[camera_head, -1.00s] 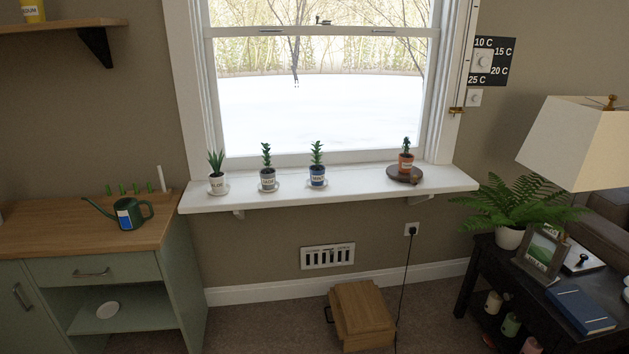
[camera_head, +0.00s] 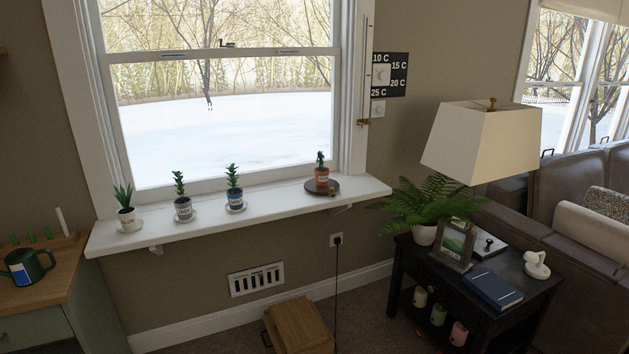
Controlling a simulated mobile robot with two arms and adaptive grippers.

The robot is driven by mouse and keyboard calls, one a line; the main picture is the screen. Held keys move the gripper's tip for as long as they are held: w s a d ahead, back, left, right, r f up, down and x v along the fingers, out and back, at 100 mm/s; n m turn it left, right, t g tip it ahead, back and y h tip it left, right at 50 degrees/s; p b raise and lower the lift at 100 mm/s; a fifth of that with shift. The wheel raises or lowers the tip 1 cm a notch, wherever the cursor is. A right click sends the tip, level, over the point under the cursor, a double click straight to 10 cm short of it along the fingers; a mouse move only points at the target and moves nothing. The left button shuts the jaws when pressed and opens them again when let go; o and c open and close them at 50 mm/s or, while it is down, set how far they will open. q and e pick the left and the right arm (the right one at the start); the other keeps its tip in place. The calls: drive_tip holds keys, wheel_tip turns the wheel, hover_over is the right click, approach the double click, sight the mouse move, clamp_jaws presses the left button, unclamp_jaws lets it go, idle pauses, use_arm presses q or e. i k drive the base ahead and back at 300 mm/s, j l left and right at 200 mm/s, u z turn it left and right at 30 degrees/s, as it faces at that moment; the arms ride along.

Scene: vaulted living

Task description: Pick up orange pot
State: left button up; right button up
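The orange pot (camera_head: 321,178) holds a small dark green plant and has a pale label on its front. It stands upright on a round dark brown base (camera_head: 334,188) near the right end of the white windowsill (camera_head: 270,204). Neither of my grippers shows in the head view.
A wooden box (camera_head: 298,326) is on the floor below. A black side table (camera_head: 405,262) with a lamp (camera_head: 484,143) and fern (camera_head: 432,203) stands right.

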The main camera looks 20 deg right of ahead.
sight(321, 174)
drive_tip(key=z, duration=0.3)
drive_tip(key=i+l+z, duration=0.1)
drive_tip(key=i+z, duration=0.25)
drive_tip(key=i+l+z, duration=0.1)
drive_tip(key=z, duration=0.25)
drive_tip(key=i+z, duration=0.3)
drive_tip(key=k+j, duration=0.05)
